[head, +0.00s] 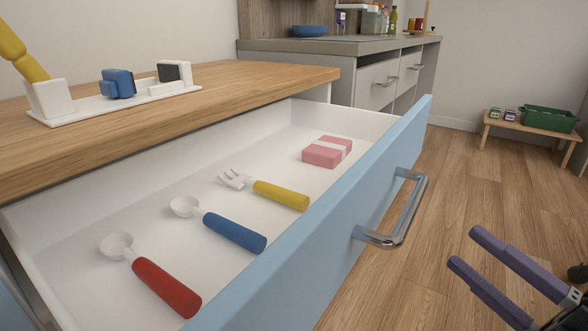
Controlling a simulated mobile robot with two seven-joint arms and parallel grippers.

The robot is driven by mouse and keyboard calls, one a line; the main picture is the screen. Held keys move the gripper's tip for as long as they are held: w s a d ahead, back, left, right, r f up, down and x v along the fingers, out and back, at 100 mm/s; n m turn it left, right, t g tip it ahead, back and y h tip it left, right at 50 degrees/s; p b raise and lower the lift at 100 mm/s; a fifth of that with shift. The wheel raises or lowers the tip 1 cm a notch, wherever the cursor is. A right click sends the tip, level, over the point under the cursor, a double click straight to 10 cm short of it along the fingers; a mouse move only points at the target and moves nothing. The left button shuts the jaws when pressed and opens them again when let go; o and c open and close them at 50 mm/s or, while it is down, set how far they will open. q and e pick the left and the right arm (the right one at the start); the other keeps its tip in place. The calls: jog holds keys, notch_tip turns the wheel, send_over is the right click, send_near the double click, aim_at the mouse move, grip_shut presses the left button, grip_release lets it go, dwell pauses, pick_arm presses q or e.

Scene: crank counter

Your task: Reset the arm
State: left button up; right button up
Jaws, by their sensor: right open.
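My right gripper (470,248) is at the lower right, with two dark purple fingers spread apart and nothing between them. It is in front of the open blue drawer (345,215), to the right of the drawer's metal handle (406,215) and apart from it. The drawer holds a red-handled spoon (165,287), a blue-handled spoon (234,232), a yellow-handled fork (280,195) and a pink block with a white band (325,151). My left gripper is not in view.
The wooden counter (230,88) carries a white base (115,108) with a blue part (117,83) and a yellow handle (22,52). A grey counter (340,46) stands behind. A low bench (530,128) holds a green crate (548,118).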

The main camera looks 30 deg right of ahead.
dwell(0.5)
jog(key=w+a+f+m+g+h, duration=0.1)
jog(key=w+a+f+m+g, duration=0.55)
jog(key=m+g, duration=0.3)
jog(key=s+a+r+m+g+y+p, duration=0.1)
jog(key=s+a+r+m+g, duration=0.15)
jog(key=s+a, duration=0.25)
jog(key=s+a+r+m+g+p, duration=0.1)
jog(key=s+a+r+m+g, duration=0.1)
jog(key=s+a+m+g, duration=0.3)
notch_tip(320, 180, up, 74)
jog(key=d+n+p, duration=0.1)
jog(key=n+p, duration=0.1)
jog(key=p, duration=7.2)
jog(key=shift+s+r+t, duration=0.25)
jog(key=shift+s+t, duration=0.05)
